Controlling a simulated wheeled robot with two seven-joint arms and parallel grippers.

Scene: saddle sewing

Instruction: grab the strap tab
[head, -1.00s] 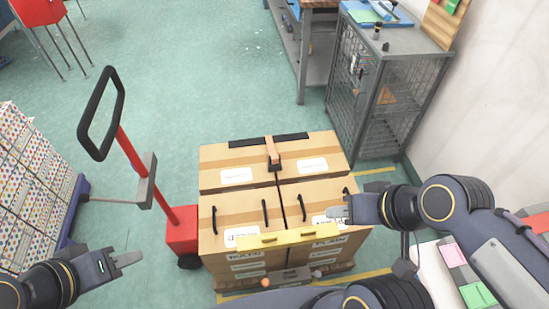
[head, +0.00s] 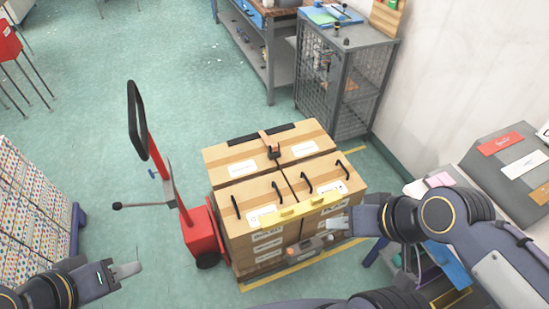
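A short orange-brown strap tab (head: 267,140) with a black buckle (head: 273,153) at its near end lies on top of the stacked cartons, crossing a black strip (head: 250,139) near the far edge. My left gripper (head: 127,269) is at the lower left over the floor, well away from the tab. My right gripper (head: 336,223) is beside the near right side of the cartons, nearer to me than the tab. Neither gripper visibly holds anything; the finger gaps are too small to judge.
The cartons (head: 235,159) have black handles and a yellow bar (head: 290,211) along the near edge. A red pallet jack (head: 200,232) stands left of them. A mesh cabinet (head: 345,85) stands behind right, and patterned boxes (head: 30,200) stand at left. Open floor lies beyond the cartons.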

